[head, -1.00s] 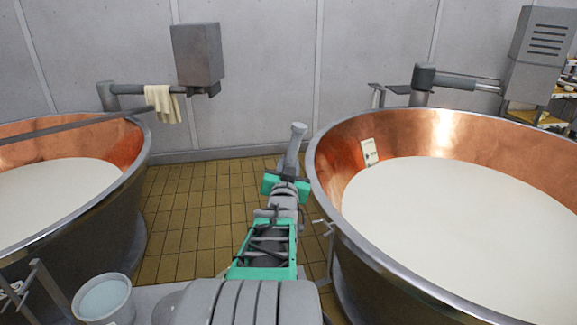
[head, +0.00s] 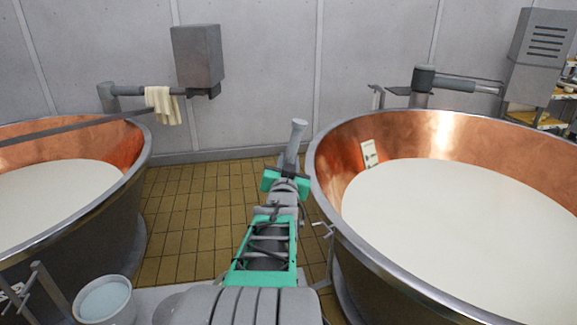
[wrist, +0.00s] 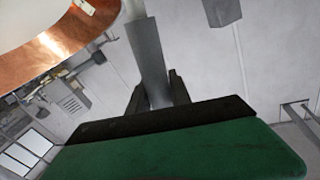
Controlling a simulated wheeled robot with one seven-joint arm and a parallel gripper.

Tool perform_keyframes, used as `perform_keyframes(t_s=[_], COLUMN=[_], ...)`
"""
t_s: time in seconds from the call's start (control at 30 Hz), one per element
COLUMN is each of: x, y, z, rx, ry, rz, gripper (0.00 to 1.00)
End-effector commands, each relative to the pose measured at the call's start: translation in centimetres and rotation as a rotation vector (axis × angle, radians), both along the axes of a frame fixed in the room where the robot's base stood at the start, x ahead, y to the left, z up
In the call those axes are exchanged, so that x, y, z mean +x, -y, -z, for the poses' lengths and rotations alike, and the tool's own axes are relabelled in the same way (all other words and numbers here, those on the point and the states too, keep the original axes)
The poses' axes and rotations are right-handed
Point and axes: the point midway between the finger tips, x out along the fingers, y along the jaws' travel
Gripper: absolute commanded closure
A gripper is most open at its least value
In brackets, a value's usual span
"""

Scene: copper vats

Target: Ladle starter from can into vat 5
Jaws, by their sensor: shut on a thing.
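My gripper (head: 286,180) is shut on a grey rod-like handle (head: 297,138), which looks like the ladle's. The handle also shows between the dark fingers in the wrist view (wrist: 146,50). The ladle's bowl cannot be made out. The gripper is above the tiled floor, just left of the right copper vat's rim. That vat (head: 350,135) holds creamy white liquid and has a small card on its inner wall; I cannot read a number. A grey can (head: 104,318) with pale liquid stands at the lower left, well away from the gripper.
A second copper vat (head: 136,165) of white liquid stands at the left, with a long bar across it. A pale cloth (head: 162,104) hangs from a wall arm behind. Tiled floor (head: 195,215) is open between the vats.

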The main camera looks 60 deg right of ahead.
Motion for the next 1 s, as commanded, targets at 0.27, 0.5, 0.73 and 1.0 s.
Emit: perform_keyframes(t_s=[0.27, 0.5, 0.73, 1.0], x=[0.0, 0.0, 0.0, 0.0], y=[0.0, 0.0, 0.0, 0.0], z=[-7.1, -12.2, -14.5, -14.6], rx=[-0.007, -0.008, -0.005, -0.005], ry=[0.004, 0.005, 0.004, 0.004], rz=[0.0, 0.0, 0.0, 0.0], gripper=[1.0, 1.0, 1.0, 1.0])
